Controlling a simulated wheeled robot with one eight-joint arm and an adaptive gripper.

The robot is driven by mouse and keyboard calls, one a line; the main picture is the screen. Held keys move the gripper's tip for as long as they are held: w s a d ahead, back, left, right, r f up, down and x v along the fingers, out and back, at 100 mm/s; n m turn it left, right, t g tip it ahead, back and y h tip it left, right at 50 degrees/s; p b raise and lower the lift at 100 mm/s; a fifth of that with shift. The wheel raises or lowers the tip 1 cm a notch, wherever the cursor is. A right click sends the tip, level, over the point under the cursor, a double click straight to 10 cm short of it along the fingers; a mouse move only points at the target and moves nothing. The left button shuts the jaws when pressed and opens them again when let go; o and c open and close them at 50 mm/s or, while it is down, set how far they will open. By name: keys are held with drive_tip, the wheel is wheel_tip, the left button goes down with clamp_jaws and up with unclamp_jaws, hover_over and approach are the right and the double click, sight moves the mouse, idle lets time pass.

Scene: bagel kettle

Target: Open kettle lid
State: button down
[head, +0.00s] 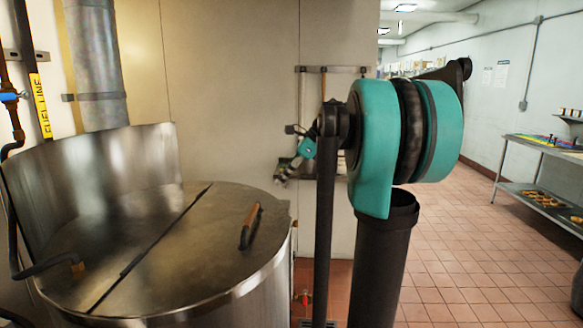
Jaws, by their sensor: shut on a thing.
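The kettle (262,306) is a large round steel vessel at the lower left of the head view. Its flat steel lid (165,235) lies down over the top, with a dark seam running across it. A brown handle (250,226) stands on the lid's right part. What looks like my gripper (282,174) is small, beyond the kettle's right edge, below a teal wrist part. It appears apart from the brown handle in the picture. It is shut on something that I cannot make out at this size.
A curved steel guard (95,185) rises behind the kettle. A pipe marked as a fuel line (40,100) runs down the left wall. A rail (332,69) with hanging utensils is on the back wall. A steel table (545,152) stands right. The tiled floor (450,250) between is clear.

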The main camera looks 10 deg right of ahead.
drive_tip(key=shift+w+a+r, duration=0.25)
drive_tip(key=shift+a+r, duration=0.35)
drive_tip(key=shift+a, duration=0.1)
drive_tip(key=shift+w+a+r, duration=0.25)
drive_tip(key=shift+a+r, duration=0.3)
drive_tip(key=shift+a, duration=0.15)
drive_tip(key=shift+f, duration=0.1)
idle(0.8)
